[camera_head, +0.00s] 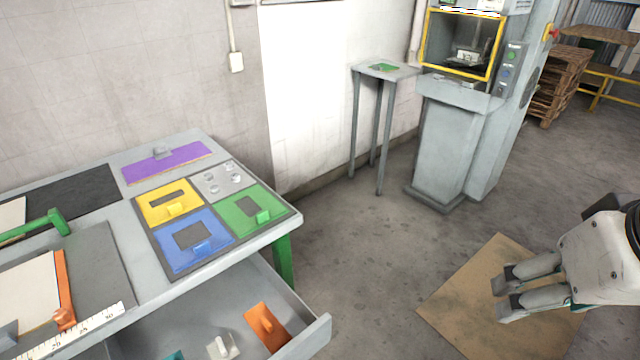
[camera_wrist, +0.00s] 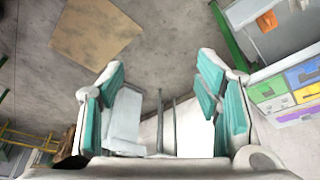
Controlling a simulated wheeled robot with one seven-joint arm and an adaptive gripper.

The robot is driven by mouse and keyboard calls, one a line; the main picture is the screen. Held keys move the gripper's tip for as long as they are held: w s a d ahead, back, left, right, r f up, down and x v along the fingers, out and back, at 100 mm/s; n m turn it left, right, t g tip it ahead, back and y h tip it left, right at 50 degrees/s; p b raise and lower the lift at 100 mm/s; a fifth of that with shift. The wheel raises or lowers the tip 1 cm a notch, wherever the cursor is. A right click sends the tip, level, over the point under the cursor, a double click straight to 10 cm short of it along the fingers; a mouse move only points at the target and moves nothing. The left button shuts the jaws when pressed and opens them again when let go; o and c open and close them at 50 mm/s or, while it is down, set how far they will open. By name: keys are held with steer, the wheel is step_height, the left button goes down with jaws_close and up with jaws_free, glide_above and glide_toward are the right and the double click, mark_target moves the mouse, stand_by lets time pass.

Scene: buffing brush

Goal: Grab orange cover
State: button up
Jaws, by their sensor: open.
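The orange cover (camera_head: 266,326) lies in the open drawer under the workbench, near the drawer's right end. It is a flat orange plate with a small raised handle. It also shows in the wrist view (camera_wrist: 266,21), at the top right. My gripper (camera_head: 507,290) is at the lower right in the head view, over the floor and well to the right of the drawer. In the wrist view its two fingers with teal pads (camera_wrist: 165,85) are spread apart with nothing between them.
The open drawer (camera_head: 318,335) also holds a whitish-grey piece (camera_head: 222,347). On the bench are yellow (camera_head: 154,211), blue (camera_head: 172,256) and green (camera_head: 232,219) plates and a purple plate (camera_head: 140,171). A small stand (camera_head: 397,72) and a grey machine (camera_head: 445,150) stand behind. Floor between gripper and drawer is clear.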

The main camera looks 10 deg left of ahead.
steer(key=w+a+f+n+g+h+b, duration=0.1)
steer(key=w+a+f+n+b, duration=0.3)
steer(key=w+a+n, duration=0.6)
steer(key=n+g+y+b, duration=0.1)
steer(key=n+g+b, duration=0.3)
steer(key=n, duration=1.4)
glide_above(265, 320)
steer(key=shift+t, duration=0.4)
step_height(265, 320, down, 31)
steer(key=shift+b, duration=0.45)
steer(key=shift+f+b, duration=0.45)
steer(key=shift+f, duration=2.45)
steer(key=c, duration=1.3)
